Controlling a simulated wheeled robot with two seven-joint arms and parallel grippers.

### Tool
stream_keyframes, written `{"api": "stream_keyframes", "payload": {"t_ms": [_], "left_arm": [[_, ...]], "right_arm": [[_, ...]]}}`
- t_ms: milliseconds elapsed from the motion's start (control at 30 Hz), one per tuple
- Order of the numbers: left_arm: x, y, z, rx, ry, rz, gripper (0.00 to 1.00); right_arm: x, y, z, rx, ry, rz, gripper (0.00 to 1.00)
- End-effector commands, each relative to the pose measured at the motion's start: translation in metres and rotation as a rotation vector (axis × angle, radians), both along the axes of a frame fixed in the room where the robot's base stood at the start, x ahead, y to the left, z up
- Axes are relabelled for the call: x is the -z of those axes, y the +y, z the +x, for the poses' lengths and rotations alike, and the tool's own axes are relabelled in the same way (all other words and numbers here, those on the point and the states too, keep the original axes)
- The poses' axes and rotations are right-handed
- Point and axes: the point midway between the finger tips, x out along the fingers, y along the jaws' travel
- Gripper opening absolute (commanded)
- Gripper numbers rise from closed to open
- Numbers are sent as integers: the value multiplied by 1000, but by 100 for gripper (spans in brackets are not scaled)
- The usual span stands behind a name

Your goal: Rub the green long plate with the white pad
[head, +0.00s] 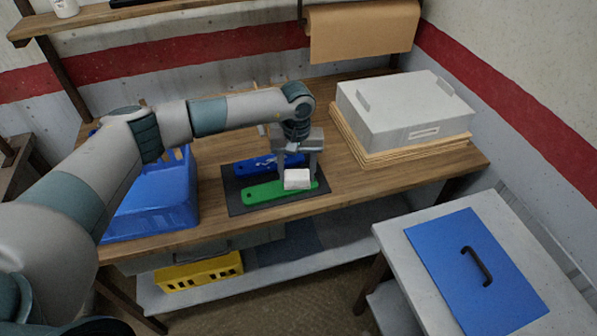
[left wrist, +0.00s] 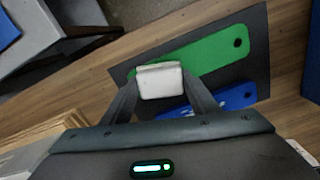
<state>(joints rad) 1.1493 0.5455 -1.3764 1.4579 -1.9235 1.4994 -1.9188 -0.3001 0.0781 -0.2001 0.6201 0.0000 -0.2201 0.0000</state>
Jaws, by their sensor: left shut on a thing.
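The green long plate (head: 262,193) lies on a dark mat (head: 236,205) on the wooden bench. It also shows in the left wrist view (left wrist: 210,55). The white pad (head: 297,179) is between the fingers of my left gripper (head: 298,168), over the right end of the green plate. The left wrist view shows the pad (left wrist: 160,80) held by both fingers, covering part of the plate. I cannot tell whether pad and plate touch. A blue long plate (head: 255,166) lies on the mat behind the green one. My right gripper is not in view.
A blue bin (head: 150,205) stands left on the bench. A grey case (head: 405,105) rests on stacked boards (head: 370,155) at the right. A yellow crate (head: 198,273) sits on the lower shelf. A side table with a blue panel (head: 475,270) stands at front right.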

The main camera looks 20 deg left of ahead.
Motion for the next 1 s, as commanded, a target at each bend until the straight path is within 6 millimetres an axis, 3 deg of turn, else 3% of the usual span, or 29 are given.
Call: {"api": "stream_keyframes", "payload": {"t_ms": [500, 1000], "left_arm": [[-1, 28, -20, -1, 0, 0, 28], [1, 29, -21, 0, 0, 0, 28]], "right_arm": [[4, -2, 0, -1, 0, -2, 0], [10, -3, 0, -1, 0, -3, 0]]}}
